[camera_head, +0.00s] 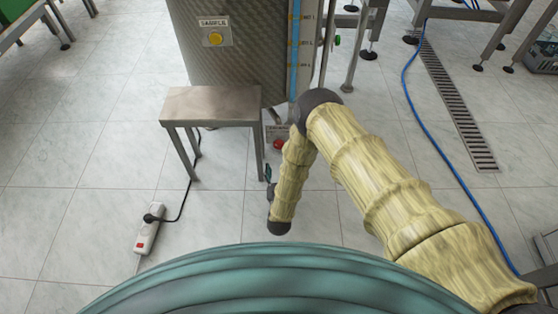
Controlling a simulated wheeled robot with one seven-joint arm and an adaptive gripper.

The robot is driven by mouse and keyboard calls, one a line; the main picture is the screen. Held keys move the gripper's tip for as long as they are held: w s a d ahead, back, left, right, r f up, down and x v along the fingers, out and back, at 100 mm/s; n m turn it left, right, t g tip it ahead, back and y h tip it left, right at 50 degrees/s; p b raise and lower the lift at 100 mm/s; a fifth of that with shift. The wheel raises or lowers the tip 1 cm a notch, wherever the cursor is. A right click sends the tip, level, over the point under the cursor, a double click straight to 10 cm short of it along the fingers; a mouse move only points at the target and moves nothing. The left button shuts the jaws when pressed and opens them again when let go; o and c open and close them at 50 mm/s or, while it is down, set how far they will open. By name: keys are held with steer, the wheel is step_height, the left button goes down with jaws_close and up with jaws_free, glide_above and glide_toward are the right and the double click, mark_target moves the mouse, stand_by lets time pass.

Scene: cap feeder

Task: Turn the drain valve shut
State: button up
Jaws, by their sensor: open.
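A red round part (279,144), which looks like the drain valve's handle, shows low on the front of the metal tank (255,60). It sits below a small label, partly hidden by my arm. The angle of the handle cannot be made out. My gripper (268,172) shows only as a small dark shape beside my wrist, near the right front leg of the steel stool. It is open, and in the picture it lies just below and left of the red part. I see no contact between them, but the depth is hard to judge.
A steel stool (212,103) stands close to the tank's left front. A power strip (147,228) with a black cord lies on the floor at left. A blue hose (424,125) and a floor drain grate (458,110) run along the right. The left floor is mostly clear.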

steer(key=shift+s, duration=0.9)
